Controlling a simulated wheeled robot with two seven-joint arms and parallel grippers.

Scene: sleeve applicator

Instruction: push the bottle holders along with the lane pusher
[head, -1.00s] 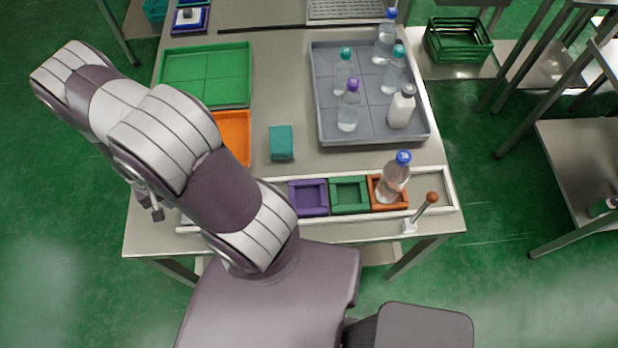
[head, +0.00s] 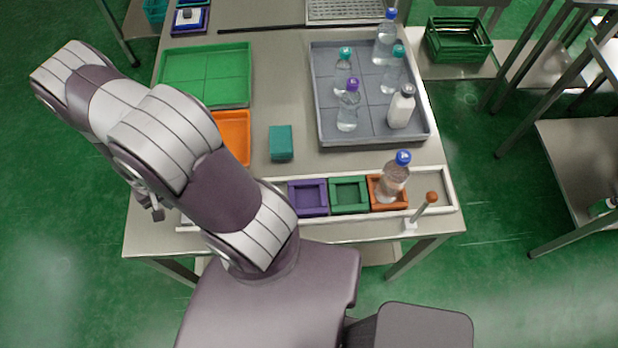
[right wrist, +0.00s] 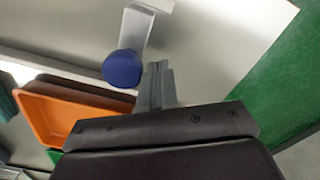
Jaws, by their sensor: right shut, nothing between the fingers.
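In the head view, a purple holder (head: 308,212), a green holder (head: 349,209) and an orange holder (head: 374,194) sit side by side in the white-railed lane (head: 445,190). A clear bottle with a blue cap (head: 394,176) stands in the orange holder. My right gripper (head: 156,212) is near the lane's left end. In the right wrist view, its fingers (right wrist: 156,72) are shut and empty, just right of a blue knob (right wrist: 122,68) on a pale stem; contact cannot be told. This may be the lane pusher; my arm hides it in the head view. My left gripper is not in view.
A lever with an orange-brown knob (head: 431,197) stands at the lane's right end. Behind are a grey tray (head: 375,141) of several bottles, a teal block (head: 281,143), a green tray (head: 205,105) and an orange tray (head: 234,128), also in the right wrist view (right wrist: 62,110).

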